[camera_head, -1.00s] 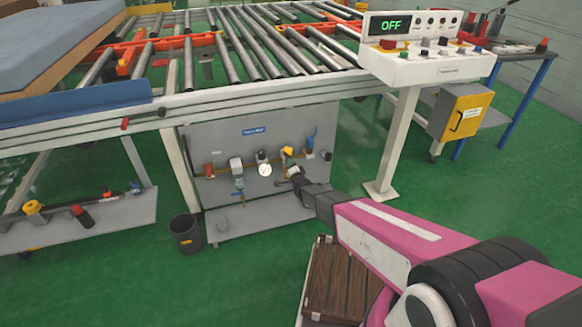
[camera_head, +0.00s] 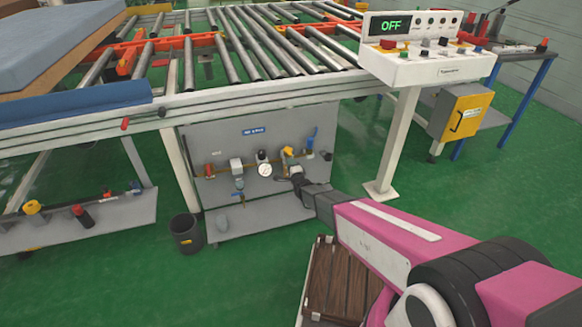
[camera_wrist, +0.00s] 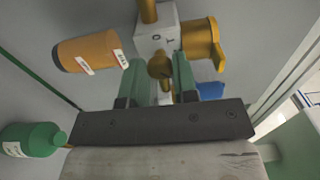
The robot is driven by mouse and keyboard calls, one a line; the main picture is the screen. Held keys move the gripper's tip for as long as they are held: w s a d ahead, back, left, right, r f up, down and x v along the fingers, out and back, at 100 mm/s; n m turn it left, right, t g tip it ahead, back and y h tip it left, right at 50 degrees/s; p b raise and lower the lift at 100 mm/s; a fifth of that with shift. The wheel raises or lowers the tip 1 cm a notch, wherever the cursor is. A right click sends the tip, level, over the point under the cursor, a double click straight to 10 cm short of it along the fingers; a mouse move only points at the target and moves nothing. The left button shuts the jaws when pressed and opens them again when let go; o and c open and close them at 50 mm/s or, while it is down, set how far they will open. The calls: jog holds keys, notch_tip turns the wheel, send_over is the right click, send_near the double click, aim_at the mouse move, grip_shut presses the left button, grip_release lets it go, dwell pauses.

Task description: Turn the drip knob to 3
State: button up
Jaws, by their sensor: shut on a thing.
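In the wrist view, a small brass drip knob (camera_wrist: 159,66) sits under a pale fitting block (camera_wrist: 158,40) with small dark letters. The green fingers of my gripper (camera_wrist: 160,72) stand on either side of the knob and are shut on it. No setting number on the knob can be read. In the head view, my gripper (camera_head: 297,178) reaches the right part of the grey pipe panel (camera_head: 215,139), below a yellow valve (camera_head: 287,151). The knob is hidden there by the gripper.
A round white gauge (camera_head: 265,170) is left of my gripper, and a blue handle (camera_head: 311,134) is above right. The wrist view shows an orange cylinder (camera_wrist: 88,50), a yellow knob (camera_wrist: 203,40) and a green bottle (camera_wrist: 35,139) close by. A black bin (camera_head: 186,234) stands on the floor.

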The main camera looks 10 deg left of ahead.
jog(key=o, duration=0.9)
jog(key=v, duration=1)
jog(key=shift+s+d, duration=0.2)
jog(key=shift+s, duration=0.15)
